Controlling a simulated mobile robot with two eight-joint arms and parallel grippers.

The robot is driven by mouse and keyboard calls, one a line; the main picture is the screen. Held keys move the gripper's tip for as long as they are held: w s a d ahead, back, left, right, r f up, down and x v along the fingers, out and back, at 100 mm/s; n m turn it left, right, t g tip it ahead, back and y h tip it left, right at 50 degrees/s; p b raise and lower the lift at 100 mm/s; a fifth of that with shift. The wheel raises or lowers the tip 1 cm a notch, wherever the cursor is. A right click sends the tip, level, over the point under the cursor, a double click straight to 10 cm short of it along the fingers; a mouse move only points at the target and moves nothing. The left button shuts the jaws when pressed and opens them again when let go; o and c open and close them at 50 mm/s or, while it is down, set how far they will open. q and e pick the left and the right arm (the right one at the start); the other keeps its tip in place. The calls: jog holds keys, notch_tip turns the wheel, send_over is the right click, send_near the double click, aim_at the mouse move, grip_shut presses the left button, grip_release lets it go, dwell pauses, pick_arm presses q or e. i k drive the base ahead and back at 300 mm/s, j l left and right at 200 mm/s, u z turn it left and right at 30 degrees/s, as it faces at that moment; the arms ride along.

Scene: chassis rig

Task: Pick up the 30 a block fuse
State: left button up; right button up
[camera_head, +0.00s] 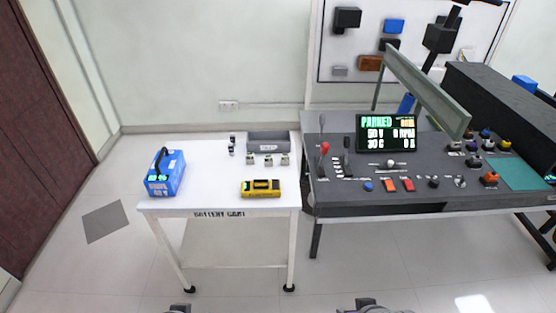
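Several small block-like pieces sit on the white cart. Three pale grey ones stand in a row in front of the grey bin, at the left (250,160), the middle (268,160) and the right (284,159). Small dark pieces (232,146) stand left of the bin. The pieces are too small to read a rating, so I cannot tell which is the 30 A block fuse. Dark grey parts of mine just enter at the bottom edge. No gripper fingers show in the head view.
The white cart (205,190) also carries a grey bin (268,148), a blue battery (165,174) and a yellow meter (260,188). Right of it stands a dark console (340,170) with levers, buttons and a screen (388,133). Floor before the cart is clear.

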aim_at(249, 158)
jog(key=i+l+u, duration=0.1)
jog(key=i+u, duration=0.15)
jog(key=i, duration=0.15)
jog(key=i+l+u, duration=0.25)
jog(key=i, duration=0.15)
jog(key=i+l+u, duration=0.25)
jog(key=i, duration=0.15)
jog(key=j, duration=0.1)
